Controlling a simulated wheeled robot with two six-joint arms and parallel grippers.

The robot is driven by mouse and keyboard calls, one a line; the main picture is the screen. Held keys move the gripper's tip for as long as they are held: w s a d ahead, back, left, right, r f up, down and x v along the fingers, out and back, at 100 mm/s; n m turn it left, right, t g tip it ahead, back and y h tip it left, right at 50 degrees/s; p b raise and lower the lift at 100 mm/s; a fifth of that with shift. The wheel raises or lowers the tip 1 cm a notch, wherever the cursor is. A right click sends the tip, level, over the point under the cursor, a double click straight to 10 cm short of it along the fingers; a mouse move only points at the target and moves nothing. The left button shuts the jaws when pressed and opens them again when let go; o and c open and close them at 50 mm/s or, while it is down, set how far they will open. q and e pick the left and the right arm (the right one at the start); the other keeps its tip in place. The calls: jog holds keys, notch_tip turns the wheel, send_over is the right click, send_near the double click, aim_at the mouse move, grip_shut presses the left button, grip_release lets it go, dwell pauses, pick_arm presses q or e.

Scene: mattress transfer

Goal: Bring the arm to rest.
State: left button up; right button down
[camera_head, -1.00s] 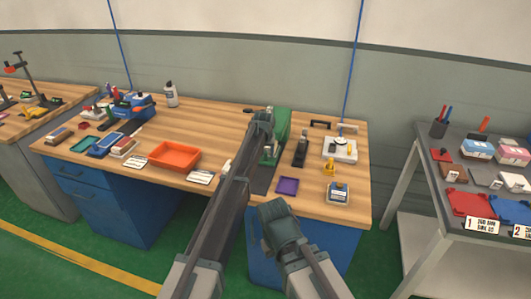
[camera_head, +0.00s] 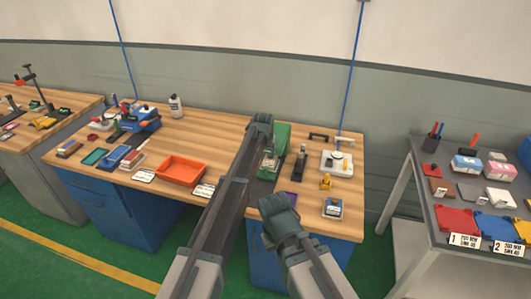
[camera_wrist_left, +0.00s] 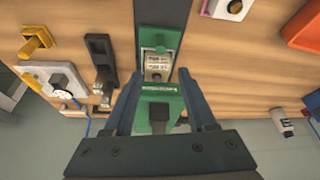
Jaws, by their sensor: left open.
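My left arm reaches up the middle of the head view, and its gripper (camera_head: 264,132) is over the wooden bench at a green fixture (camera_head: 282,136). In the left wrist view the two fingers of the left gripper (camera_wrist_left: 162,88) are spread apart. The green fixture (camera_wrist_left: 160,38), with a small white labelled part in it, shows beyond and between them. I cannot tell whether a finger touches it. My right gripper (camera_head: 278,204) is lower, in front of the bench's near edge; its jaws are not clear.
The wooden bench (camera_head: 225,130) carries an orange tray (camera_head: 181,170), a white bottle (camera_head: 175,107), a dark tool (camera_head: 298,163) and a white device (camera_head: 337,163). A grey table (camera_head: 420,182) with bins stands at right.

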pick_arm(q)
jog(key=shift+s, duration=0.1)
dwell(0.3)
jog(key=s+a+f+g, duration=0.1)
jog(key=s+a, duration=0.6)
jog(key=s, duration=0.6)
jog(key=s+a+n+g, duration=0.15)
jog(key=s+a, duration=0.45)
jog(key=s, duration=0.8)
jog(key=s+a+f+g, duration=0.1)
jog(key=s+a, duration=0.6)
jog(key=s, duration=0.6)
jog(key=s+d+m+g+y, duration=0.1)
jog(key=s+d+m, duration=0.3)
jog(key=d, duration=0.7)
jog(key=shift+s+r+y, duration=0.2)
jog(key=shift+s+y, duration=0.2)
jog(key=shift+s, duration=0.25)
